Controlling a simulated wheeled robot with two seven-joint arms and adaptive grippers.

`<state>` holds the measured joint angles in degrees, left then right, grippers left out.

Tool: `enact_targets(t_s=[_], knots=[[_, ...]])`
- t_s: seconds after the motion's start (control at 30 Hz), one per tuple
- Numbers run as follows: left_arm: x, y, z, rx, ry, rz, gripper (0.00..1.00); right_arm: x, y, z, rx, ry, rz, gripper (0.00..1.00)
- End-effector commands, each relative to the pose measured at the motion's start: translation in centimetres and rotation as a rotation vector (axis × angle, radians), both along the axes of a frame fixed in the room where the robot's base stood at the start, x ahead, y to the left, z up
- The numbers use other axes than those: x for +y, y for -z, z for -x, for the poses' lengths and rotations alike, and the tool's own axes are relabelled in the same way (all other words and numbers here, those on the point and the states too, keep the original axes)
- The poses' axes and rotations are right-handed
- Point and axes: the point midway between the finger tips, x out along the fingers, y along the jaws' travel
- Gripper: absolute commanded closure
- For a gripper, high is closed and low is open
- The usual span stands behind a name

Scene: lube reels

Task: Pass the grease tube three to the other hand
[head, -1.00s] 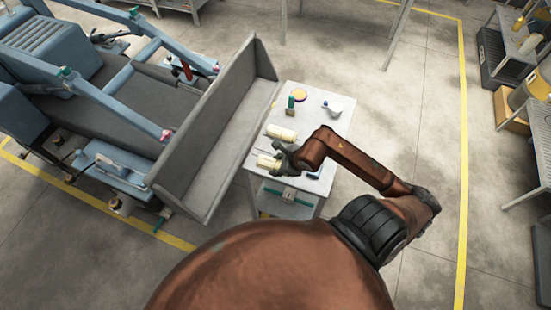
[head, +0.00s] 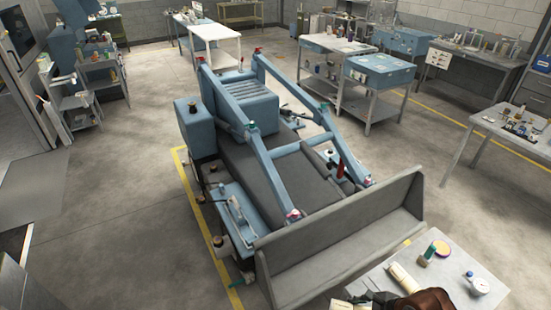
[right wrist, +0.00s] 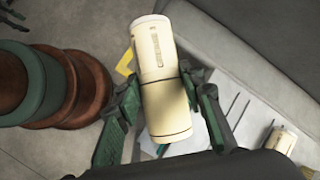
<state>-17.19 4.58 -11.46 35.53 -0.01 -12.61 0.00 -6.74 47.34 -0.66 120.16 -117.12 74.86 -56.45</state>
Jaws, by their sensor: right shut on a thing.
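A cream grease tube (right wrist: 160,85) sits between the two green fingers of my right gripper (right wrist: 163,112) in the right wrist view. The fingers are shut on its sides. In the head view my right gripper (head: 380,298) is at the bottom edge, partly cut off, over the near side of the small table. A second cream tube (head: 406,278) lies on the table beyond it, and a tube (right wrist: 283,139) also shows at lower right in the right wrist view. I cannot read any number on the tubes. My left gripper is not in view.
The small grey table (head: 455,268) carries a green bottle (head: 427,252), a yellow-topped round item (head: 442,248) and a white round container (head: 478,285). The grey bucket (head: 345,243) of a blue loader machine stands close to the table's left side. Open floor lies left of the machine.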

Motion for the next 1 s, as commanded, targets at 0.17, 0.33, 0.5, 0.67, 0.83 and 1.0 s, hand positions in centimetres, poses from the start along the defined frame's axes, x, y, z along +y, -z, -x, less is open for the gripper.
enact_targets(t_s=[0.17,0.33,0.5,0.67,0.83,1.0], knots=[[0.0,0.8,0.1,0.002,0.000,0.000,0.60,2.4,-0.1,-0.6,-0.002,-0.320,0.002,0.89],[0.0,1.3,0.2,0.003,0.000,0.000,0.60,4.1,-1.0,-0.9,-0.003,-0.639,0.002,0.90],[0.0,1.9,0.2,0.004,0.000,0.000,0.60,5.1,-2.1,-1.1,-0.004,-0.921,0.004,0.90],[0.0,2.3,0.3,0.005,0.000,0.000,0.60,5.6,-3.6,-1.4,-0.004,-1.163,0.004,0.90],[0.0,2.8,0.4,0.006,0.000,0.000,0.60,5.8,-5.4,-1.8,-0.003,-1.398,0.005,0.90],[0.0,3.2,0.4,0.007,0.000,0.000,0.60,5.7,-7.2,-2.2,-0.004,-1.585,0.004,0.90]])
